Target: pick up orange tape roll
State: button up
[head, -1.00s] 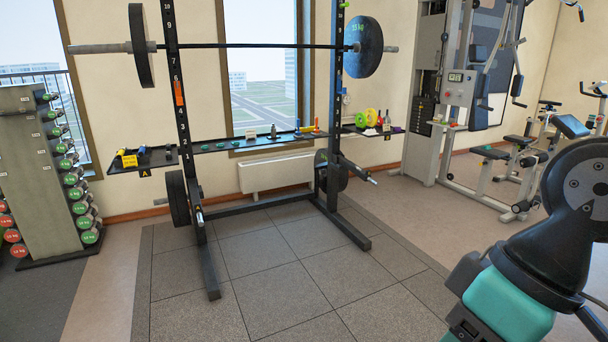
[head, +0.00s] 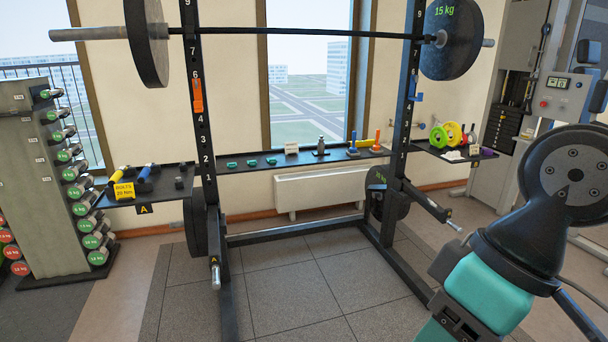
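Several small ring-shaped items stand on the right-hand shelf (head: 458,153) of the rack. I make out a green ring (head: 438,137), a yellow ring (head: 453,134) and a small reddish-orange item (head: 472,134) beside them. I cannot tell at this size whether the reddish-orange item is the orange tape roll. An upright item with an orange top (head: 377,137) stands near the right end of the middle shelf (head: 240,163); it looks like a handle rather than a roll. My arm shows at the lower right, but my gripper is out of view.
The black rack (head: 203,140) stands ahead, with a barbell (head: 290,39) across it and bar posts (head: 430,208) jutting forward. A dumbbell stand (head: 38,190) is at left, a cable machine (head: 520,80) at right. The tiled floor (head: 300,290) is clear.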

aim_at(377, 147)
jog(key=z, duration=0.1)
jog(key=i, duration=2.15)
jog(key=z, duration=0.7)
jog(key=i, duration=1.7)
jog(key=z, duration=0.35)
